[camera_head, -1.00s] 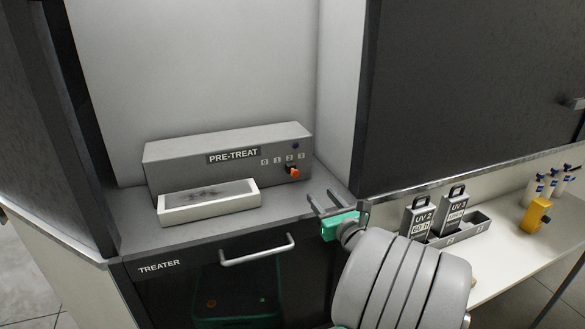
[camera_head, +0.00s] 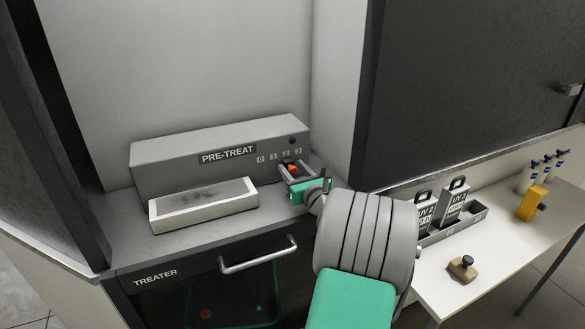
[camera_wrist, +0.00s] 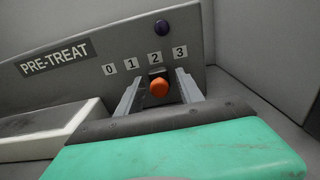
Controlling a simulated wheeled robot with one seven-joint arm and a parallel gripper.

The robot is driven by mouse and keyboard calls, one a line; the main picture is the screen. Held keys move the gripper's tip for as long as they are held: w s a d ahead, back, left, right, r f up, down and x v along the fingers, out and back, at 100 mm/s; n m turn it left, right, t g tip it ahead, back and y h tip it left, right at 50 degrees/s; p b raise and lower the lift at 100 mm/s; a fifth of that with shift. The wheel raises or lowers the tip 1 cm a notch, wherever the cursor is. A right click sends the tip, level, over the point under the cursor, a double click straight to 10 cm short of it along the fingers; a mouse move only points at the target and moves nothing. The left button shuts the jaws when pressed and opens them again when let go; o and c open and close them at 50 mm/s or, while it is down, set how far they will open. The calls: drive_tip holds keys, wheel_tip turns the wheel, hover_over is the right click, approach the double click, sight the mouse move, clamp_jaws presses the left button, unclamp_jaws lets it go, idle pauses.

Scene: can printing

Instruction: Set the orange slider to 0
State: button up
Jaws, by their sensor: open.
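The orange slider (camera_head: 292,168) sits on the front of the grey PRE-TREAT box (camera_head: 160,155), below the scale marked 0 to 3. In the wrist view the orange slider (camera_wrist: 159,87) is under the 2 mark, and the 0 mark (camera_wrist: 110,69) is to its left. My gripper (camera_head: 296,172) is open, with one finger on each side of the slider. In the wrist view my gripper (camera_wrist: 158,88) shows a gap between each finger and the knob. Whether the fingers reach past the knob in depth is hard to tell.
A white tray (camera_head: 203,217) with a dark smudge lies in front of the box on the left. A dark round button (camera_wrist: 162,26) is above the scale. A cabinet side wall stands close on the right. UV holders (camera_head: 453,200) stand on the right table.

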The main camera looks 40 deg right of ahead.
drive_tip(key=shift+c, duration=0.5)
clamp_jaws()
idle(0.9)
